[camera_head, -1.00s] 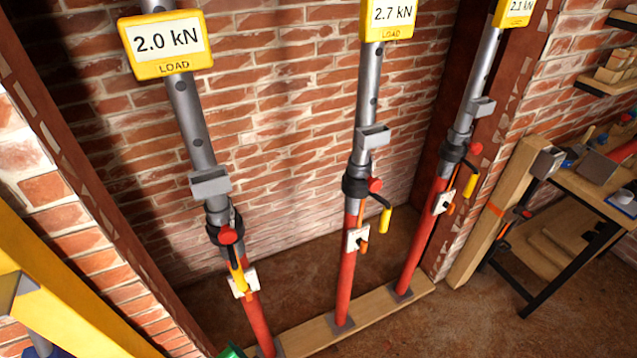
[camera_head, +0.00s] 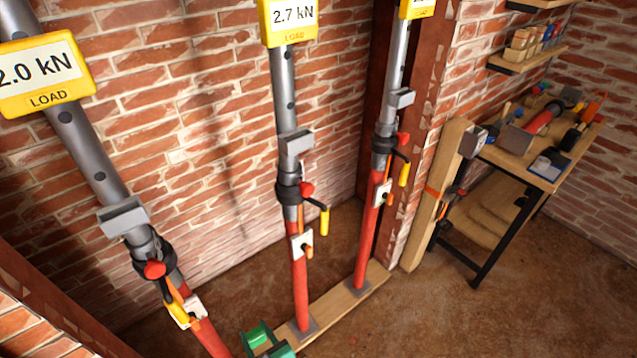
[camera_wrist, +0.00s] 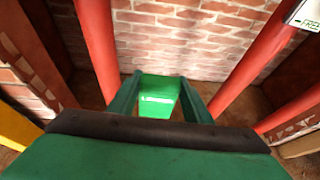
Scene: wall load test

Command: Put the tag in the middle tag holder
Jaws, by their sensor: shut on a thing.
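My gripper (camera_head: 268,340) shows green at the bottom edge of the head view, low beside the foot of the middle prop. In the wrist view its two dark green fingers (camera_wrist: 157,100) are shut on a bright green tag (camera_wrist: 158,92). The middle tag holder looks to be the grey box-like bracket (camera_head: 296,143) on the middle prop (camera_head: 299,280), well above my gripper. Similar grey brackets sit on the left prop (camera_head: 122,215) and right prop (camera_head: 401,97). I see nothing in the middle bracket; its inside is hard to make out.
Yellow load displays top the props; the middle one (camera_head: 289,20) reads 2.7 kN, the left one (camera_head: 45,74) 2.0 kN. Crank handles and white plates (camera_head: 302,244) stick out below the brackets. A wooden sill (camera_head: 345,300) carries the props. A workbench (camera_head: 530,160) stands at right.

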